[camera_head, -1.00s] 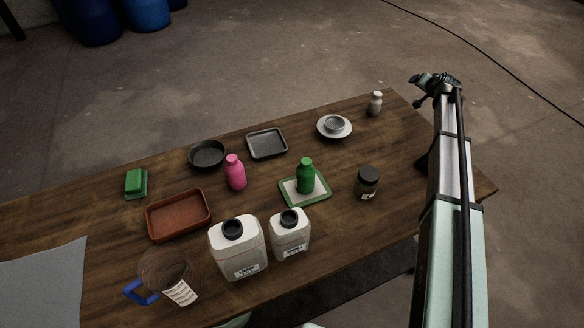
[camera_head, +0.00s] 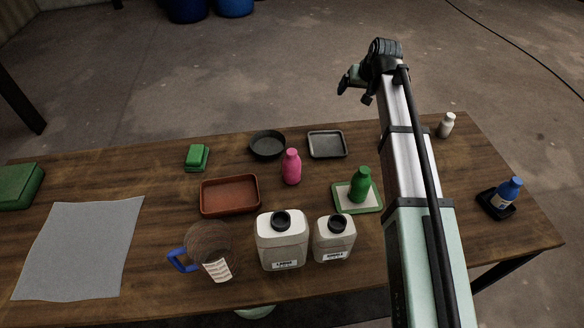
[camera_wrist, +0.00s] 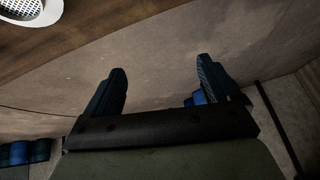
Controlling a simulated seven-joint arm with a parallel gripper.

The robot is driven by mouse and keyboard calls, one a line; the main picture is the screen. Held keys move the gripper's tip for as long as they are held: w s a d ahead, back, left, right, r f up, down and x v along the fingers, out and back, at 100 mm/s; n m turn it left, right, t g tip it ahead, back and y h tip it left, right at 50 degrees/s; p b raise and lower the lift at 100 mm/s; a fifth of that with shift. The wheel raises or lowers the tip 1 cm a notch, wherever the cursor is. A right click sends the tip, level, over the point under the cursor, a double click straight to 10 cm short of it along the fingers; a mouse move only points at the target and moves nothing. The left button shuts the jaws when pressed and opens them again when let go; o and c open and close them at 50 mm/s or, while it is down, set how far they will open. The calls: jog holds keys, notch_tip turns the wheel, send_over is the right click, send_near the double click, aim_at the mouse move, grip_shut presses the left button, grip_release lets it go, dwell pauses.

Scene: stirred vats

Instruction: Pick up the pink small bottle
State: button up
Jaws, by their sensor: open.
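The pink small bottle (camera_head: 291,167) stands upright on the wooden table, near the middle in the head view. It is behind the white jugs and just in front of the black round pan and the grey tray. My gripper (camera_head: 354,82) is beyond the table's far edge, up and to the right of the bottle in the picture. In the wrist view my gripper (camera_wrist: 162,88) has its two fingers spread wide with nothing between them. The pink bottle does not show in the wrist view.
A green bottle (camera_head: 360,185) stands on a green-rimmed tray (camera_head: 373,208) right of the pink one. Two white jugs (camera_head: 282,245) (camera_head: 334,240) stand in front. A brown tray (camera_head: 230,195) is left, a black pan (camera_head: 267,144) and grey tray (camera_head: 327,144) behind.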

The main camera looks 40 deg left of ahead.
jog(key=s+a+n+g+h, duration=0.2)
jog(key=s+a+n, duration=0.15)
jog(key=s, duration=0.95)
jog(key=n+g+h, duration=0.2)
jog(key=n+h, duration=0.1)
send_over(292, 163)
jog(key=w+a, duration=0.1)
jog(key=w, duration=0.1)
jog(key=shift+s+r, duration=0.2)
jog(key=shift+r, duration=0.15)
jog(key=shift+s+f, duration=0.1)
jog(key=shift+f, duration=6.7)
jog(key=c, duration=1.3)
